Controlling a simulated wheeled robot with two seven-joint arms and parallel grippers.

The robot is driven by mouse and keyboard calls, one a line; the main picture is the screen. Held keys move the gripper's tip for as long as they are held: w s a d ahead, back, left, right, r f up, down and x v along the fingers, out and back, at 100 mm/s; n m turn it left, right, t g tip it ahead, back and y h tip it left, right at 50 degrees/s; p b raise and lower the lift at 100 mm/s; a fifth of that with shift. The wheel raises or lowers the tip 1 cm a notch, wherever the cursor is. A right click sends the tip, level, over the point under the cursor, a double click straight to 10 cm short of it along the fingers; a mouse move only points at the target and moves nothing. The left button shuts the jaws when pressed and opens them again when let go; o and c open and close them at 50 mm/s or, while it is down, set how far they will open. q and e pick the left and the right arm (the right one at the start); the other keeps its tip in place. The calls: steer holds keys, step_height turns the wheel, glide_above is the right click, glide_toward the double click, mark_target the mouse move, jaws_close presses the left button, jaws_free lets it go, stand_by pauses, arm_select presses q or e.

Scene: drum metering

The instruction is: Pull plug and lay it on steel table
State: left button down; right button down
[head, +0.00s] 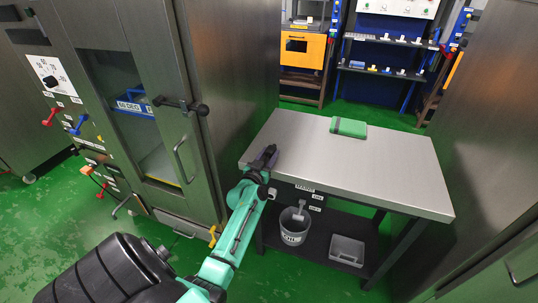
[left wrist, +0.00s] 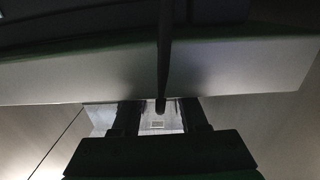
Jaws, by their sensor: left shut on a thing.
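The steel table (head: 345,165) stands in the middle of the head view, with a bare grey top. My left gripper (head: 266,156) is at the table's left end, over or beside its near left corner. It is shut on a dark slender thing (left wrist: 162,65), which comes down between the two dark fingers in the left wrist view. That view is dim, and I cannot tell for sure that this thing is the plug. In the head view the fingertips and what they hold blend into one dark shape. My right gripper is not in view.
A green and grey item (head: 348,127) lies at the table's back edge. A grey bucket (head: 294,226) and a grey bin (head: 347,250) stand on the shelf below. A steel cabinet (head: 225,80) rises close on the left. The tabletop's middle and right are clear.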

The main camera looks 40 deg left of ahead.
arm_select(q)
steer(key=shift+c, duration=1.8)
jaws_free()
steer(key=shift+f, duration=0.1)
steer(key=v, duration=1.4)
steer(key=shift+s, duration=0.25)
steer(key=shift+d, duration=0.1)
